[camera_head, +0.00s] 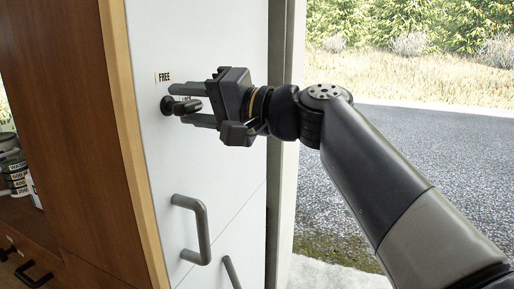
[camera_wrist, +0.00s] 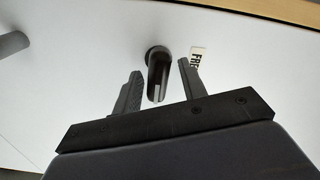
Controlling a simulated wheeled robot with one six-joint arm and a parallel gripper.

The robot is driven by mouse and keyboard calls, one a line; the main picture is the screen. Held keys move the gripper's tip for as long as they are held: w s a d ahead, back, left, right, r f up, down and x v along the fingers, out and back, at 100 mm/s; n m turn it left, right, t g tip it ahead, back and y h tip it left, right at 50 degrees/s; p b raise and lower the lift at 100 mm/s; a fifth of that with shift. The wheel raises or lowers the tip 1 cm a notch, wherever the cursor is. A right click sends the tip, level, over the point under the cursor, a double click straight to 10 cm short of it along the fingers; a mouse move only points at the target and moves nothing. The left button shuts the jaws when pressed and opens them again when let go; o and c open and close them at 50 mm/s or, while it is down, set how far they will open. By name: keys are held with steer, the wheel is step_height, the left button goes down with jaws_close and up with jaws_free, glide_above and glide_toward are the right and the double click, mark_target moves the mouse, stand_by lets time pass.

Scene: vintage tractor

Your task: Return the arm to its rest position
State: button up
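My arm reaches in from the lower right in the head view. My gripper (camera_head: 187,105) is open at the white door panel (camera_head: 205,42). Its two fingers stand either side of a black latch knob (camera_head: 184,107) that sticks out from the panel. In the wrist view the knob (camera_wrist: 158,72) lies between the spread fingers (camera_wrist: 160,82), with a gap to each finger. A label reading "FREE" (camera_head: 164,77) is on the panel just above the knob. Another label below it is mostly hidden by my gripper.
A grey bar handle (camera_head: 204,231) stands out below my gripper, with another handle (camera_head: 231,271) lower right. A wooden cabinet side (camera_head: 72,120) and shelf with cans (camera_head: 15,172) are at left. Open paved ground (camera_head: 430,140) shows at right, past the door frame (camera_head: 287,190).

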steer(key=shift+n, duration=0.9)
steer(key=shift+r, duration=0.1)
